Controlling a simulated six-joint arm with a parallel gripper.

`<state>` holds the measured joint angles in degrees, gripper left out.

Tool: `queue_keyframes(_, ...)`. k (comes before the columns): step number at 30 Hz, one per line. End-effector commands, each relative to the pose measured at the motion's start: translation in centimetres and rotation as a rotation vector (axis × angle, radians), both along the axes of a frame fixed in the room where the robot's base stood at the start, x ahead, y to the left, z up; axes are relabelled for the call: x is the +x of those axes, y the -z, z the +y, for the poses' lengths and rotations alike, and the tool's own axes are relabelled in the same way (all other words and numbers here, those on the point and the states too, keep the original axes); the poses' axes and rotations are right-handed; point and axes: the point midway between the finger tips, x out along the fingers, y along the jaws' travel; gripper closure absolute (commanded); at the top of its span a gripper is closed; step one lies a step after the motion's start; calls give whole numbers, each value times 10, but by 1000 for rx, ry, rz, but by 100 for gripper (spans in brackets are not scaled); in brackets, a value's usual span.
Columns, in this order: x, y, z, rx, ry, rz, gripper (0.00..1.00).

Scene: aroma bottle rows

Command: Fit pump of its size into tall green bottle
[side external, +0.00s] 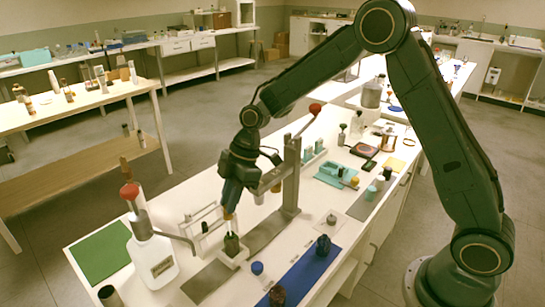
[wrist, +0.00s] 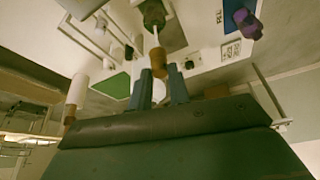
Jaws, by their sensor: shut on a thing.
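The green bottle (side external: 232,244) stands upright in a small white holder (side external: 236,258); it also shows at the top of the wrist view (wrist: 153,14). My gripper (side external: 230,207) is above it, shut on a pump. In the wrist view, the blue fingers of my gripper (wrist: 159,93) hold the pump's white head, with an amber collar (wrist: 160,62) beyond them. The pump's thin pale tube (wrist: 156,36) runs from the collar to the bottle's mouth. The collar is apart from the bottle. I cannot tell how far the tube is inside.
A post with a red knob (side external: 291,165) rises behind my gripper. A blue mat (side external: 303,272) with dark lumps lies at right.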

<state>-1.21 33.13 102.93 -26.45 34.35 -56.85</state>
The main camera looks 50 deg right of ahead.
Motion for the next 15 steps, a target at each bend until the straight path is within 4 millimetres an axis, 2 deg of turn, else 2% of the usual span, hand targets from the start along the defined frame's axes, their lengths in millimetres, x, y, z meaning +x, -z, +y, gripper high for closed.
queue_keyframes(15, 0, 12, 0, 0, -1, 2, 100)
